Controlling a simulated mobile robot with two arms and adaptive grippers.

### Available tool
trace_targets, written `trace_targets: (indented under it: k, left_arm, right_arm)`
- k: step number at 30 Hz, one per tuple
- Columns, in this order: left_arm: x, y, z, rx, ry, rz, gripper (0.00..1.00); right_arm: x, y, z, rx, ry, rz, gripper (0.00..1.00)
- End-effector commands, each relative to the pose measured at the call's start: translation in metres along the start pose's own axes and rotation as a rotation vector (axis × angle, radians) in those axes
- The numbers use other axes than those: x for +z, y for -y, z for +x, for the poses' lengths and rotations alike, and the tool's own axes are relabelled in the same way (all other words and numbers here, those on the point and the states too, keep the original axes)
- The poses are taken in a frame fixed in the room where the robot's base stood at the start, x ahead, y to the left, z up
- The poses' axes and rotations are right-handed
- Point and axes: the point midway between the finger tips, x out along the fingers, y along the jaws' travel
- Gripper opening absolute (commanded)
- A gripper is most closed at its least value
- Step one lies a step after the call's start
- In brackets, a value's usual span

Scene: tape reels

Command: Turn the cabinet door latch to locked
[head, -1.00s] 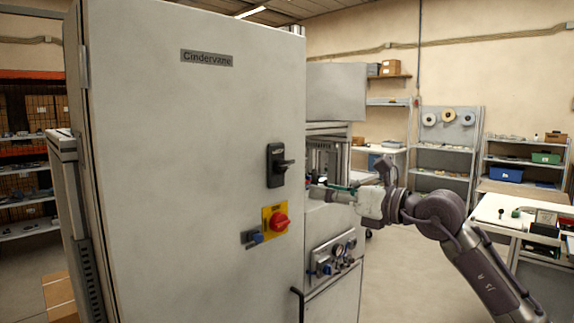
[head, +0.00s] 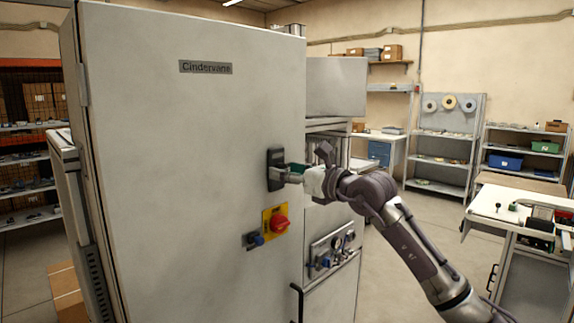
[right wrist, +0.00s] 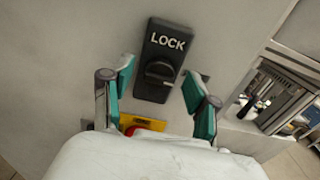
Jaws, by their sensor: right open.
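The white cabinet door (head: 160,130) fills the left and middle of the head view. Its latch (head: 274,158) is a black upright plate near the door's right edge. In the right wrist view the plate (right wrist: 166,42) bears the word LOCK above a black knob (right wrist: 159,73). My right gripper (head: 291,175) is in front of the latch and hides part of it in the head view. In the right wrist view its open green-padded fingers (right wrist: 158,79) stand either side of the knob, with gaps visible. My left gripper is not in view.
A white workbench (head: 492,207) stands farther right, with open floor between.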

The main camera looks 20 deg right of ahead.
Motion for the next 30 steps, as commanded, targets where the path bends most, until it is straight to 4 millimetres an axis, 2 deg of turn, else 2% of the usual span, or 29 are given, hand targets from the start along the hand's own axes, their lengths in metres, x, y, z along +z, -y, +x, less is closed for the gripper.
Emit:
trace_targets:
  k: [11,21,30]
  left_arm:
    - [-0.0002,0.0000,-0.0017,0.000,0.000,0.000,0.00]
    - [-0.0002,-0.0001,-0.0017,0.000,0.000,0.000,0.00]
    - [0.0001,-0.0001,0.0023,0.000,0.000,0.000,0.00]
  right_arm:
    - [-0.0005,0.0001,0.0052,0.000,0.000,-0.001,0.58]
    - [-0.0006,0.0002,0.0050,-0.001,0.000,0.000,0.01]
    - [-0.0018,0.0002,0.0050,-0.001,-0.001,-0.036,0.00]
